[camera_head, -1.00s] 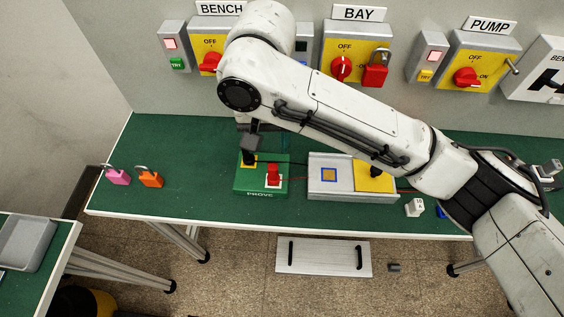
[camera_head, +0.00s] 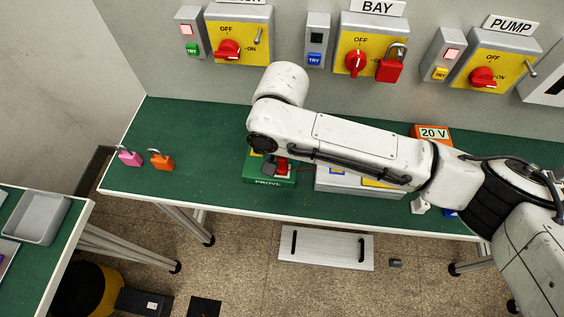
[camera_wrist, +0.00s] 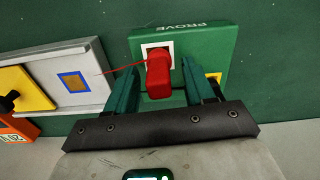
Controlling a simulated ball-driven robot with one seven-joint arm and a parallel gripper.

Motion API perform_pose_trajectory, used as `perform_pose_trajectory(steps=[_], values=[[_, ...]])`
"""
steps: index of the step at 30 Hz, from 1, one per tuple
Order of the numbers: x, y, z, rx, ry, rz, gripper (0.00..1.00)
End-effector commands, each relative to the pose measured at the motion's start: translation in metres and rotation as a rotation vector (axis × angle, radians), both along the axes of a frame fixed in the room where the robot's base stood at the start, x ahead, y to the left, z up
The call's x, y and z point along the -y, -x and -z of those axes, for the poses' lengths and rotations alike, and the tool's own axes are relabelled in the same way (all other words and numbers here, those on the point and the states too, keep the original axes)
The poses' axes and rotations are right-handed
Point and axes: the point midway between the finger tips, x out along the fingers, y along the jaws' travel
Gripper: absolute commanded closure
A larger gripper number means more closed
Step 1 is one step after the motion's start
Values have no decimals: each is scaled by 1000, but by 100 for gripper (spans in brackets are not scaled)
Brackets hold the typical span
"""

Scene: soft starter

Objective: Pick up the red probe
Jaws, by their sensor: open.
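The red probe (camera_wrist: 159,76) stands in a white-framed square on the green block marked PROVE (camera_wrist: 215,45), with a red wire running from it to the left in the wrist view. In the head view the probe (camera_head: 283,168) shows just below my arm, on the green block (camera_head: 268,182). My gripper (camera_wrist: 158,84) is open, with one green finger on each side of the probe. I cannot tell whether either finger touches it. In the head view my arm hides the fingers.
A grey unit (camera_wrist: 65,78) with a yellow pad stands beside the block. An orange 20 V meter (camera_head: 431,133) is behind my arm. Pink (camera_head: 129,156) and orange (camera_head: 161,160) padlocks lie at the bench's left. Switch boxes line the wall behind.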

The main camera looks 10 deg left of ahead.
Motion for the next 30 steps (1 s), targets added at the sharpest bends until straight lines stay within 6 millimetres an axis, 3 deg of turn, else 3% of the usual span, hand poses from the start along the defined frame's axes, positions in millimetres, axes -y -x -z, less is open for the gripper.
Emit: perform_pose_trajectory(steps=[7, 23, 30], values=[[0, 0, 1, 0, 0, 0, 48], [0, 0, 1, 0, 0, 0, 98], [0, 0, 1, 0, 0, 0, 100]])
